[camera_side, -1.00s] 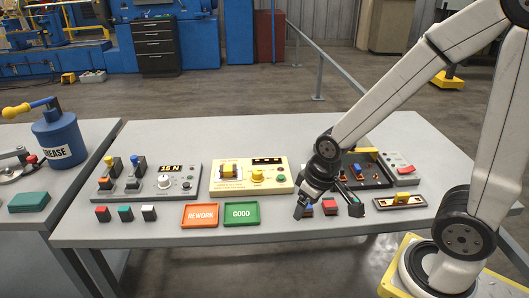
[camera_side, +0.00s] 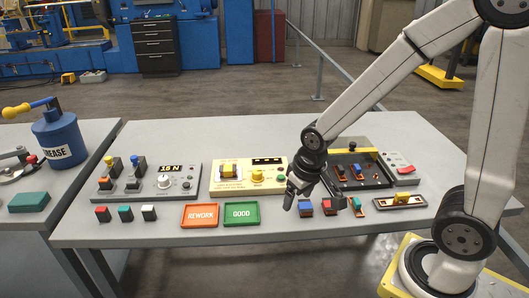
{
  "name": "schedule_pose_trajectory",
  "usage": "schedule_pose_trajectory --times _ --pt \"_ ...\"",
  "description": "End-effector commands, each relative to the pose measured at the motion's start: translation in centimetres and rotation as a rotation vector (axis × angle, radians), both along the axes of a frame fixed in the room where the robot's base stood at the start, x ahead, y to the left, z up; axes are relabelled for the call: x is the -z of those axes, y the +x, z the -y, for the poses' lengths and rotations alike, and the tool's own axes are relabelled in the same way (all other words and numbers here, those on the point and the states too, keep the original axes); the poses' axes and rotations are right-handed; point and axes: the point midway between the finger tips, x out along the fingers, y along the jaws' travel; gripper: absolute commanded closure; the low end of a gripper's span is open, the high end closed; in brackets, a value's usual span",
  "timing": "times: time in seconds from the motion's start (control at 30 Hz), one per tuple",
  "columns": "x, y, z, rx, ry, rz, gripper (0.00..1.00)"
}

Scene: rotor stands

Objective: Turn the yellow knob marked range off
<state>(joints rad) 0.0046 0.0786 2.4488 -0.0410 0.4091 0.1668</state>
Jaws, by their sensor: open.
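The yellow knob (camera_side: 257,176) sits on the front right of the cream instrument box (camera_side: 226,186), under a small dark display (camera_side: 267,161). Its marking and pointer are too small to read. My gripper (camera_side: 311,202) is to the right of the box, pointing down, with its fingers apart and nothing between them. It hangs near the blue and red blocks at the table's front and is apart from the knob. A green button (camera_side: 281,178) shows on the box between the knob and my gripper.
A grey panel (camera_side: 146,184) with levers and a "15 N" display stands to the left. Orange REWORK (camera_side: 199,215) and green GOOD (camera_side: 241,214) trays lie in front. A blue block (camera_side: 305,208), red block (camera_side: 329,207) and dark tray (camera_side: 378,180) are around my gripper.

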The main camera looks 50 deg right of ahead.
Motion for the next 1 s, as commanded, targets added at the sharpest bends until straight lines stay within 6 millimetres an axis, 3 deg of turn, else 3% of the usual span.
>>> schedule_pose_trajectory --times 0.5,1.0 --pt "0.5 11.7 3.0 0.605 -0.024 -0.061 0.16" --pt "2.9 21.1 7.3 1.262 -0.126 0.024 0.16"
